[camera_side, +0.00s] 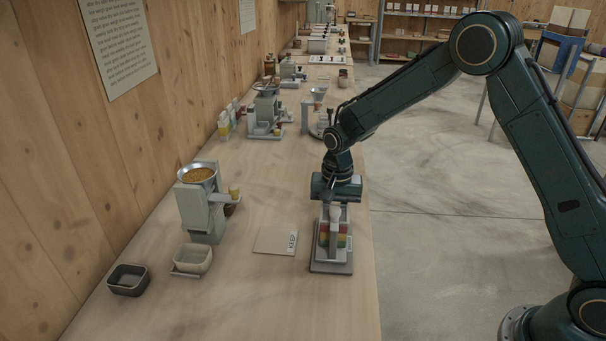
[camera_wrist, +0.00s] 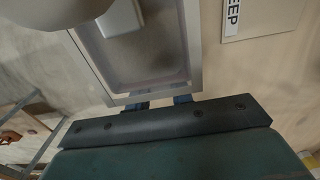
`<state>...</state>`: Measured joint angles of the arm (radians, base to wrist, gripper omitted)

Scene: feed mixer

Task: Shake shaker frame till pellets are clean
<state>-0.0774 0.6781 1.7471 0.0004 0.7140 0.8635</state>
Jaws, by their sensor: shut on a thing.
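Further left stand a feed mill with a funnel of orange-brown grain (camera_side: 197,174), a cream bowl (camera_side: 193,258) and a dark bowl (camera_side: 128,280). The front of the bench is clear.

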